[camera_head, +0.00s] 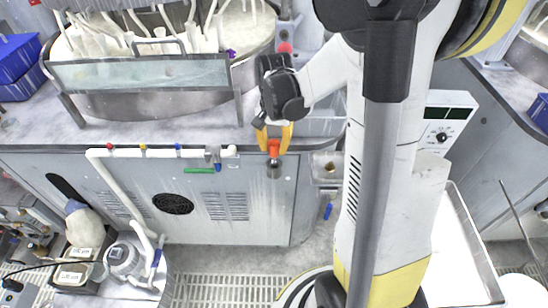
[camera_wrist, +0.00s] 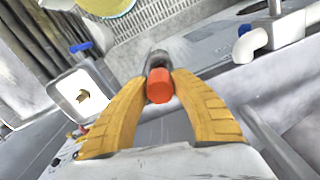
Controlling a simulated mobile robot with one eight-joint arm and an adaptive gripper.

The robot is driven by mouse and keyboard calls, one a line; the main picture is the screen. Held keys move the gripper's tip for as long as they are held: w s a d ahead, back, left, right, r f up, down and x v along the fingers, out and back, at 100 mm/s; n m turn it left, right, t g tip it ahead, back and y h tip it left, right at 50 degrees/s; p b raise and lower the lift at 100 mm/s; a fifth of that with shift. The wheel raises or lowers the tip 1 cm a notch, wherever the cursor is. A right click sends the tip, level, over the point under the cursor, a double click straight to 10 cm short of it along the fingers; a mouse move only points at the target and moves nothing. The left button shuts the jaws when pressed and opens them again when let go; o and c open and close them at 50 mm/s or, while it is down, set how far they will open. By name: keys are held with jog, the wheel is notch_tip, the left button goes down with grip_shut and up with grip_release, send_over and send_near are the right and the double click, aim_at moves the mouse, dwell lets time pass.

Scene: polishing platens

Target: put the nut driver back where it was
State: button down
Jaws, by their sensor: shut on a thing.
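The nut driver (camera_head: 274,148) has an orange-red handle, and a grey metal end points down below it. My gripper (camera_head: 273,132) is shut on the handle, in front of the grey cabinet below the bench edge. In the wrist view the orange-red handle (camera_wrist: 159,88) sits between the two yellow fingers of my gripper (camera_wrist: 158,80). The grey metal end (camera_wrist: 158,60) shows beyond it, partly hidden. I cannot tell from these views whether the nut driver touches anything else.
The cabinet front (camera_head: 245,205) has a white pipe (camera_head: 125,153) and a green-handled valve (camera_head: 200,170) to the left. A small open metal box (camera_head: 326,170) is close on the right. The polishing machine (camera_head: 150,75) stands on the bench behind. A large tray (camera_head: 465,250) lies at right.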

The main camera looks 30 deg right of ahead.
aim_at(274, 155)
jog(key=shift+f+b, duration=1.15)
jog(key=shift+f, duration=0.75)
jog(key=c, duration=1.1)
grip_release()
jog(key=shift+r, duration=0.1)
jog(key=shift+c, duration=0.2)
notch_tip(274, 155, up, 12)
jog(key=p, duration=0.4)
jog(key=shift+s, duration=0.1)
jog(key=shift+a+r, duration=0.15)
jog(key=shift+r, duration=0.1)
jog(key=s+a+r+n+t, duration=0.3)
jog(key=s+a+n, duration=0.2)
jog(key=a, duration=0.1)
jog(key=s+a+r+n+t, duration=0.3)
jog(key=s+a+n+t, duration=0.1)
jog(key=a, duration=0.3)
jog(key=shift+s+r+n, duration=0.2)
jog(key=shift+s+n, duration=0.2)
jog(key=shift+s, duration=0.5)
